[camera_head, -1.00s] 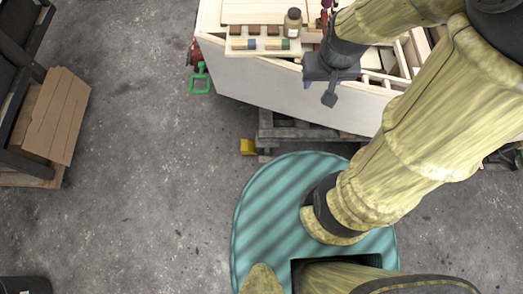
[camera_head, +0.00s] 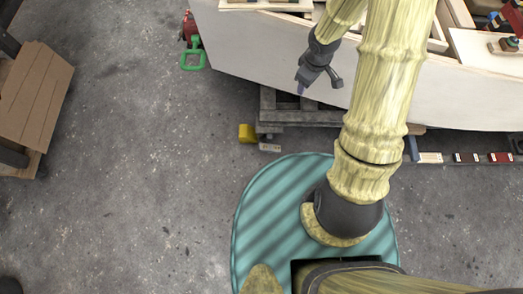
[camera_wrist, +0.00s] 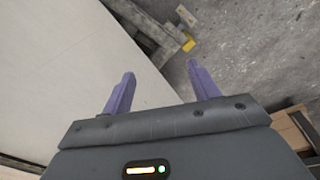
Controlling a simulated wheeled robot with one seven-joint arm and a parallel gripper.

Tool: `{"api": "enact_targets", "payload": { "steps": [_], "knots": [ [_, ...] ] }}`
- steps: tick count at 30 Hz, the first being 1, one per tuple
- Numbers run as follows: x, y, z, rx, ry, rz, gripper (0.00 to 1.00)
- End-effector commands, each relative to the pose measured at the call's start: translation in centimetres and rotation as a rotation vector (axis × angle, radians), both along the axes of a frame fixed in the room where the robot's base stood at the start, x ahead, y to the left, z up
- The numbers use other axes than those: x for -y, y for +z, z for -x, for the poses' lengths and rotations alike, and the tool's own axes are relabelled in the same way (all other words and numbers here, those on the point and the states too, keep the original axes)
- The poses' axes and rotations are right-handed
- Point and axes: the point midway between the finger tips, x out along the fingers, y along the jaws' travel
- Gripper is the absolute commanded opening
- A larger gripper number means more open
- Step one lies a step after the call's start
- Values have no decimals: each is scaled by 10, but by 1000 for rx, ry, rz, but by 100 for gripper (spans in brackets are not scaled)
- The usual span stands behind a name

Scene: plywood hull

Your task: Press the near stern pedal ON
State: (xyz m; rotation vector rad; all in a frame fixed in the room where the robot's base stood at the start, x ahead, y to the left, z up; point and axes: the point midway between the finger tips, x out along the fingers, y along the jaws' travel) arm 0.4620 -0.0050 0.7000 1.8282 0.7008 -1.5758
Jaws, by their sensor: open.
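A small yellow block (camera_head: 247,133) sits on the floor beside the hull's wooden cradle, with a pale plate (camera_head: 270,147) close by. It may be the near stern pedal; I cannot tell for sure, nor whether it is pressed. It also shows at the top of the wrist view (camera_wrist: 188,44). My gripper (camera_head: 302,88) is high over the hull's near side, to the right of the block in the head view. In the wrist view its purple fingers (camera_wrist: 160,72) are apart, with nothing between them. It touches nothing that I can see.
The pale plywood hull (camera_head: 250,55) fills the top, on a grey wooden cradle (camera_head: 288,112). A green clamp (camera_head: 193,53) hangs at its left end. A cardboard box (camera_head: 36,92) stands at left. Small labelled blocks (camera_head: 467,157) line the floor at right. The floor left of the yellow block is clear.

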Motion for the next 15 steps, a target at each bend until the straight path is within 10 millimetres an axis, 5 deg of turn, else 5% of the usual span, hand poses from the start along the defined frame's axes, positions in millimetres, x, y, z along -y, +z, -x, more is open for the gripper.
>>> {"api": "enact_targets", "payload": {
  "steps": [1,15],
  "knots": [
    [-2,-41,-3,-11,44,-10,60],
    [-42,-275,-16,-26,475,-172,60]
  ]
}}
